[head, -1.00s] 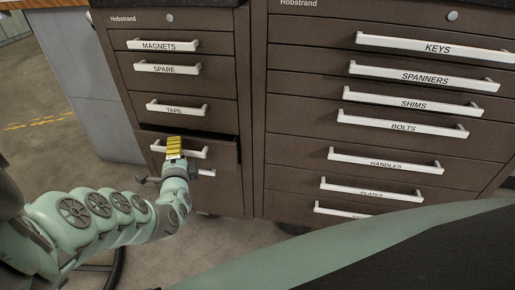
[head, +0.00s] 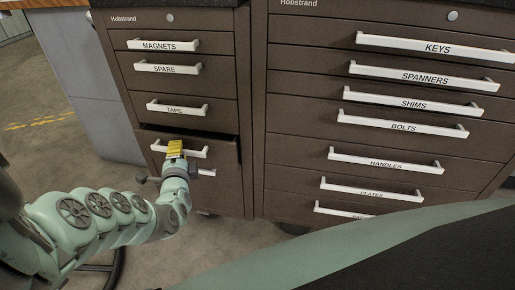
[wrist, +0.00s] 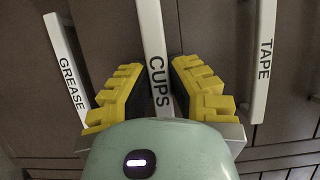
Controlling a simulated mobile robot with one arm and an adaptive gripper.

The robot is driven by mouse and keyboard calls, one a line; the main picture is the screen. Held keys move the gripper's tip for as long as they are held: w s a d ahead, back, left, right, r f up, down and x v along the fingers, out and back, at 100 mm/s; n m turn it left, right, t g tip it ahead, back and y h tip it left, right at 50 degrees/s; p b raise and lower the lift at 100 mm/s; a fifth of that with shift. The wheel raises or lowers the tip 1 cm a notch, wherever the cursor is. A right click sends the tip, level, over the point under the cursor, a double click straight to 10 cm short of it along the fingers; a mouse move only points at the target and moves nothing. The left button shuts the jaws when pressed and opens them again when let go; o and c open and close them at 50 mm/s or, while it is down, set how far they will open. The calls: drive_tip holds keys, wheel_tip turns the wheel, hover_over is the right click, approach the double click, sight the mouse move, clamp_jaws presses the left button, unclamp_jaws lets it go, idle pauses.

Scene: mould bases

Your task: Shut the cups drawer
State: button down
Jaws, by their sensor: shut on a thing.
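The cups drawer (head: 222,158) is in the left cabinet, below the tape drawer. It stands a little open, with a dark gap above its front. Its white handle (head: 199,153) is partly hidden by my gripper (head: 175,148) in the head view. In the wrist view, the handle marked CUPS (wrist: 152,35) runs between the yellow fingers of my gripper (wrist: 157,75). My gripper is shut on this handle.
The tape drawer handle (head: 177,107) is just above, and the grease handle (wrist: 66,70) is on the other side in the wrist view. A wider brown cabinet (head: 300,110) with several shut drawers stands to the right. Bare floor (head: 45,150) lies to the left.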

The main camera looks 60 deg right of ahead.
sight(184, 144)
drive_tip(key=shift+d, duration=0.1)
drive_tip(key=shift+w+d+f+b, duration=0.1)
drive_tip(key=shift+w+d+b, duration=0.25)
drive_tip(key=shift+d+b, duration=0.45)
drive_tip(key=shift+w+d+f+b, duration=0.1)
drive_tip(key=shift+w+d+b, duration=0.35)
drive_tip(key=shift+d, duration=0.5)
drive_tip(key=shift+s, duration=0.15)
drive_tip(key=c, duration=1.4)
unclamp_jaws()
drive_tip(key=o, duration=0.5)
drive_tip(key=shift+d+r, duration=0.15)
drive_tip(key=shift+d, duration=0.1)
drive_tip(key=shift+a, duration=0.1)
drive_tip(key=shift+w+a, duration=0.1)
drive_tip(key=shift+w, duration=0.1)
